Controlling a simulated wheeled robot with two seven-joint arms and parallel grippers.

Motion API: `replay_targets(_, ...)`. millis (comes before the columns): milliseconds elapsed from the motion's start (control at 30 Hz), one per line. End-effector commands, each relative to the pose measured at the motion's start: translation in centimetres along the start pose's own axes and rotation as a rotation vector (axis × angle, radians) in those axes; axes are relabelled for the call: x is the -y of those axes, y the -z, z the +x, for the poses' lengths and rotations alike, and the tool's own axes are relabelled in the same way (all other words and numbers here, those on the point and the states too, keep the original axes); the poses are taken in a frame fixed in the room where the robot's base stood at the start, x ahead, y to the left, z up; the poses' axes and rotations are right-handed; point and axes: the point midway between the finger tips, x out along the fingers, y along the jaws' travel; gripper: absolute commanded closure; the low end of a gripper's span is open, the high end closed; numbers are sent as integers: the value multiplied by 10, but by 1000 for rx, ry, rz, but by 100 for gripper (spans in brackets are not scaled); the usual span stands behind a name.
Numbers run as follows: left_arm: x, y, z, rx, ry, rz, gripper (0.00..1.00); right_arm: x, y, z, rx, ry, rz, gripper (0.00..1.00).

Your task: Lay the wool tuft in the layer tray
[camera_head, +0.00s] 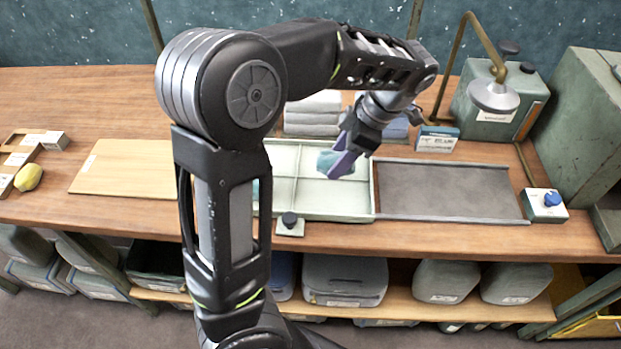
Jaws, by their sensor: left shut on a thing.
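The layer tray (345,214) is pale green and shallow, with inner dividers, and lies on the wooden bench. My arm hides its left part. The wool tuft (328,160) is a small teal clump. My left gripper (341,166) points down over the right half of the tray, with its lavender fingers shut on the tuft. I cannot tell whether the tuft touches the tray floor. Another bit of teal shows at the tray's left side, mostly hidden by my arm. My right gripper is out of view.
A grey framed mat (450,188) lies right of the tray. A wooden board (125,170) and a yellow object (28,177) lie left. Folded grey cloths (313,115), a small box (437,139) and a brass lamp (494,95) stand behind. A blue-knobbed box (545,204) sits right.

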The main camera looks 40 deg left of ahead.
Motion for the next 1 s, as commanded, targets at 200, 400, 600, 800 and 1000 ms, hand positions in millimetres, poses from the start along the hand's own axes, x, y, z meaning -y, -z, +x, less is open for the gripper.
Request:
replay_targets(200,0,-16,38,-2,2,0,88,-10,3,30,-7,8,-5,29)
replay_targets(400,0,-23,52,-2,0,1,88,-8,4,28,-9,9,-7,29)
replay_targets(600,0,-24,53,0,-1,0,88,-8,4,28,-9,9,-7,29)
replay_targets(800,1,-27,63,-3,3,1,88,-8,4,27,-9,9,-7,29)
replay_targets(1000,1,-38,86,-2,2,2,88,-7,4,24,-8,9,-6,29)
